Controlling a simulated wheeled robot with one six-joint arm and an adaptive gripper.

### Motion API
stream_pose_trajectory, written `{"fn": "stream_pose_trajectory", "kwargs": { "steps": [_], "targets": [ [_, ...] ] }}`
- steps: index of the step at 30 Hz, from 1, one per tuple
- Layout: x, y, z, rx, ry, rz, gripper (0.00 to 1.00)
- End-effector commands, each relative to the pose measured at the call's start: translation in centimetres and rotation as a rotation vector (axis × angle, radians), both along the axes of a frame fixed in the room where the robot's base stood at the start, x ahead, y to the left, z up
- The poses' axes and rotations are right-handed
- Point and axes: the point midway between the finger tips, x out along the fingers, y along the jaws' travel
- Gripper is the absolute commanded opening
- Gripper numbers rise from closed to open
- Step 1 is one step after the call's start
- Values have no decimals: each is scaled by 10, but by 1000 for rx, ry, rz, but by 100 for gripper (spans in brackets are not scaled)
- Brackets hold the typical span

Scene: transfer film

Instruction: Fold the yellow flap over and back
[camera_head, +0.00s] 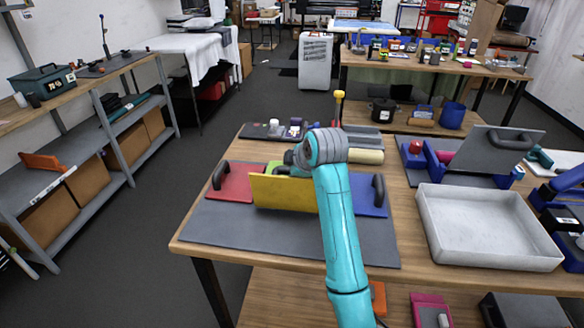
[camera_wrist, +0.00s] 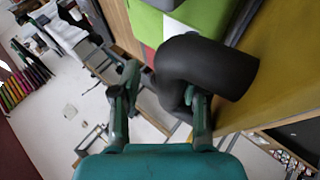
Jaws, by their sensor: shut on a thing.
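The yellow flap (camera_head: 284,194) stands raised, close to upright, on the grey board (camera_head: 240,228) on the table. Its face is turned to the head camera. In the wrist view the flap (camera_wrist: 285,75) fills the right side, with its thick dark handle (camera_wrist: 215,68) beside it. My gripper (camera_wrist: 165,88) has its fingers on either side of the handle and is shut on it. In the head view my arm and the flap hide most of the gripper and the handle.
A red panel (camera_head: 240,184) with a dark handle lies left of the flap. A blue panel (camera_head: 367,198) with a handle lies right. Green (camera_head: 273,167) shows behind the flap. A white tray (camera_head: 490,258) stands on the table at right. The board's front is clear.

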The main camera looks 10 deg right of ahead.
Motion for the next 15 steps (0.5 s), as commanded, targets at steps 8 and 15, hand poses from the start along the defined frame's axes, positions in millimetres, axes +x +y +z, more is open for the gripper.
{"fn": "stream_pose_trajectory", "kwargs": {
  "steps": [8,15],
  "targets": [
    [1,-5,-11,-6,15,-11,37],
    [1,-6,-11,-6,16,-12,37]
  ]
}}
